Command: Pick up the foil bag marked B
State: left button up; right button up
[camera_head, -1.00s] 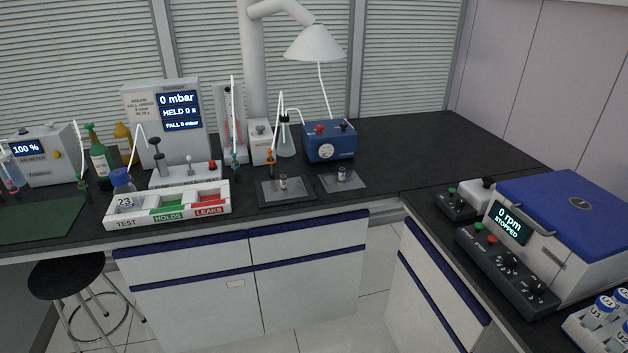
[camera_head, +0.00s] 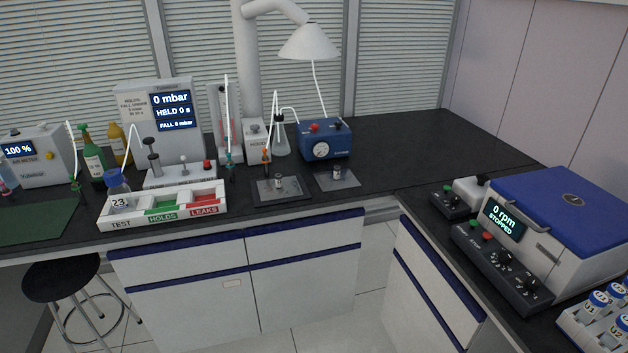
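Two flat silvery pieces that look like foil bags lie on the dark bench, each with a small upright fitting on top. The left foil bag (camera_head: 290,187) lies on a black pad or tray. The right foil bag (camera_head: 325,180) lies beside it, in front of the blue pump box. Any letter on either is too small to read, so I cannot tell which is B. Neither of my grippers is in view.
A white tray (camera_head: 162,219) with TEST, HOLDS and LEAKS compartments stands left of the bags, a blue-capped bottle (camera_head: 119,187) in TEST. The blue pump box (camera_head: 323,142) stands behind. A centrifuge (camera_head: 560,220) is on the right bench. A stool (camera_head: 62,278) stands front left. The back-right bench is clear.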

aim_at(280, 187)
jog(key=i+u, duration=0.15)
jog(key=u, duration=0.6)
jog(key=i+l+u, duration=0.75)
jog(key=i+l, duration=0.25)
jog(key=l, duration=0.15)
jog(key=i+l, duration=0.2)
jog(key=l, duration=0.2)
jog(key=u, duration=0.05)
